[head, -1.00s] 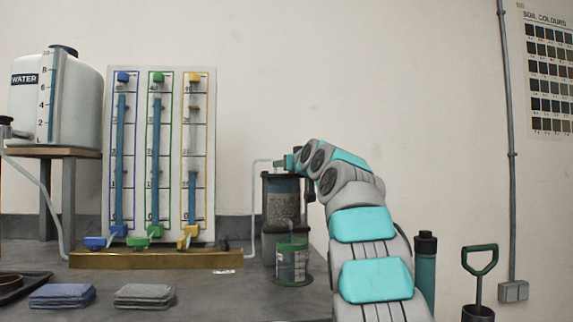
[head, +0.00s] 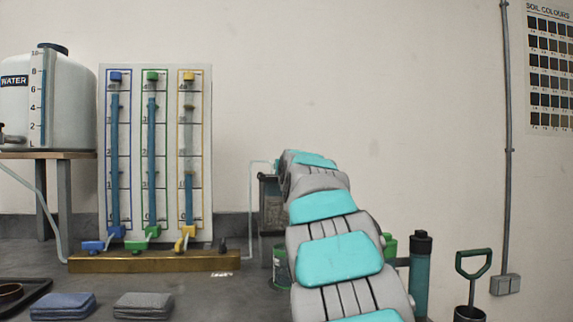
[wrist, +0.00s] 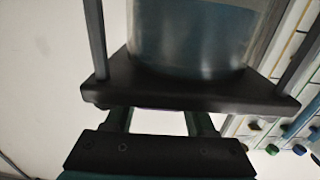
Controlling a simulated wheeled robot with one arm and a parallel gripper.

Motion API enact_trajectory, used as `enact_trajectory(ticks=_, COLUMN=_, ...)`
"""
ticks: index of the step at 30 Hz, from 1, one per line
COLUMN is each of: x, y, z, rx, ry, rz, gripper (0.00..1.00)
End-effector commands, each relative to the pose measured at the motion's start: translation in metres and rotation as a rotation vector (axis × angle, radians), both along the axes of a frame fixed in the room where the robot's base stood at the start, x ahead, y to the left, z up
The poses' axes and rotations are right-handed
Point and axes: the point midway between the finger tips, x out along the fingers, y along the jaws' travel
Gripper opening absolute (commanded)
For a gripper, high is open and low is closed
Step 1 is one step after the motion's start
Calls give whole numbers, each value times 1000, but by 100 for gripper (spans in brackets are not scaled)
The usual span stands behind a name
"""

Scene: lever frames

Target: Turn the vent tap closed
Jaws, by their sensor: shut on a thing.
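The clear cell (head: 271,205), a cylinder between dark plates, stands on the bench, largely behind my arm in the head view. In the wrist view its clear wall (wrist: 195,35) and dark end plate (wrist: 185,88) fill the upper middle. My gripper (wrist: 160,122) is at that end plate, its two teal fingers running in behind the plate's edge. The fingertips are hidden there. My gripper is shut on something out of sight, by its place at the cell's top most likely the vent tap. The tap itself and its handle angle do not show.
The tube board (head: 155,150) with blue, green and yellow taps stands left of the cell on a brass base (head: 155,262). A water tank (head: 48,105) is further left.

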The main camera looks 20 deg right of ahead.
Motion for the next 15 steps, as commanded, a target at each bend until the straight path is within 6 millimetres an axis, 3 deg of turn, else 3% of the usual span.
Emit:
enact_trajectory(ticks=4, x=0, y=1, z=-2, rx=0, ry=4, rz=1, gripper=0)
enact_trajectory(ticks=5, x=1, y=1, z=-3, rx=0, ry=5, rz=2, gripper=58)
enact_trajectory(ticks=12, x=0, y=0, z=-2, rx=1, ry=4, rz=1, gripper=85)
enact_trajectory(ticks=15, x=0, y=0, z=-2, rx=1, ry=3, rz=1, gripper=85)
